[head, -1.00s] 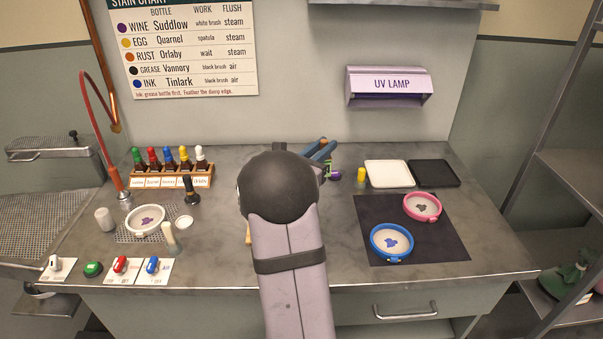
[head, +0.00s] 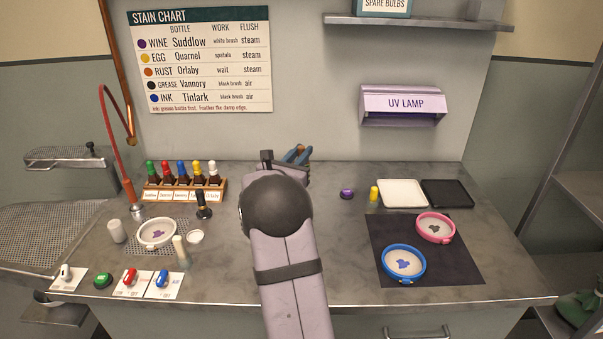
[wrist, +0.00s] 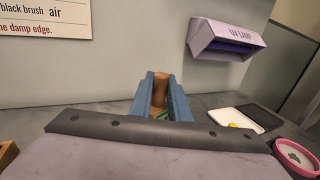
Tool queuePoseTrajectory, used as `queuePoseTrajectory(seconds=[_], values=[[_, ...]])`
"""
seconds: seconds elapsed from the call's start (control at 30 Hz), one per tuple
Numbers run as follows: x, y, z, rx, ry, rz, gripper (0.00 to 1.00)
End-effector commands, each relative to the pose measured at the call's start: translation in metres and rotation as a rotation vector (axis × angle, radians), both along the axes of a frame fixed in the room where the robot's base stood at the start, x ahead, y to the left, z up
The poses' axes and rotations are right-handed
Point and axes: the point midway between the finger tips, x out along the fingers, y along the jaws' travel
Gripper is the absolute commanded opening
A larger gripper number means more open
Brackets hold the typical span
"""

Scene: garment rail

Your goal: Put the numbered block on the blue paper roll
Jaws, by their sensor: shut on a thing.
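I see no numbered block and no blue paper roll in either view. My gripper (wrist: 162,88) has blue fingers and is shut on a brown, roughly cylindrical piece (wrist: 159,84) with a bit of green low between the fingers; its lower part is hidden. In the head view my gripper (head: 297,154) is at the back middle of the bench, partly hidden by my own arm, and what it holds cannot be made out there. A blue-rimmed round hoop (head: 404,279) with a blue stain lies on the dark mat (head: 447,265) at the right.
A pink-rimmed hoop (head: 436,241) shares the mat. Behind it are a white tray (head: 402,193), a black tray (head: 447,193), a yellow-capped item (head: 374,193) and a small purple item (head: 346,194). A bottle rack (head: 181,196) and switches stand left. Bench between arm and mat is clear.

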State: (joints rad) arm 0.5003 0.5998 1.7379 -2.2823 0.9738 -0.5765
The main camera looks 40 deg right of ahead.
Motion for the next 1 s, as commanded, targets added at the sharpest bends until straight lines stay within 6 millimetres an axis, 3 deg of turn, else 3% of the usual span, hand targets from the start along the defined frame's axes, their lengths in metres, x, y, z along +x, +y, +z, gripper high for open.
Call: queuePoseTrajectory(seconds=[0.13,0.43,0.7,1.0], values=[[0.000,0.000,-0.015,-0.001,0.002,0.000,0.00],[0.000,0.000,-0.024,0.000,0.001,-0.001,0.00],[0.000,0.000,-0.053,0.000,0.001,0.000,0.00],[0.000,0.000,-0.055,-0.002,-0.002,0.000,0.00]])
